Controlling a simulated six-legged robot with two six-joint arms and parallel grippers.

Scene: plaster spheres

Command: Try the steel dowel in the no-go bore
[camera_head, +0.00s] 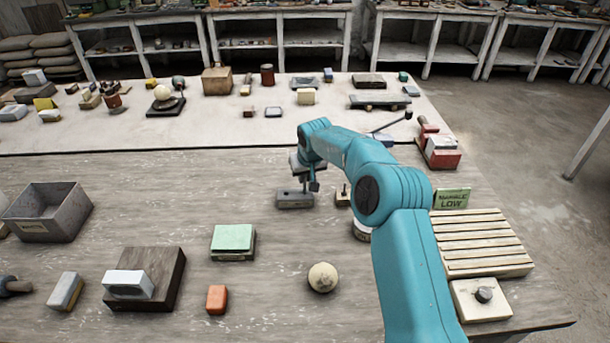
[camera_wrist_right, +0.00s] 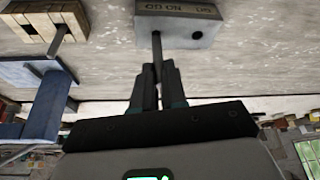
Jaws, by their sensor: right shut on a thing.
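My right gripper (camera_head: 304,180) is above the grey gauge block (camera_head: 294,201) on the table in the head view. In the right wrist view the gripper (camera_wrist_right: 158,72) is shut on the thin steel dowel (camera_wrist_right: 157,48). The dowel's far end meets the grey block (camera_wrist_right: 190,38) near its left end in that upside-down view, on the side marked NO GO. I cannot tell whether the tip is inside the bore or only at its mouth. My left gripper is not in view.
A small wooden block (camera_head: 343,198) with a pin stands right of the gauge block; it also shows in the right wrist view (camera_wrist_right: 45,22). A slatted rack (camera_head: 480,243) and green sign (camera_head: 452,199) stand at right. A pale sphere (camera_head: 323,277) sits in front. Table left of the gauge block is clear.

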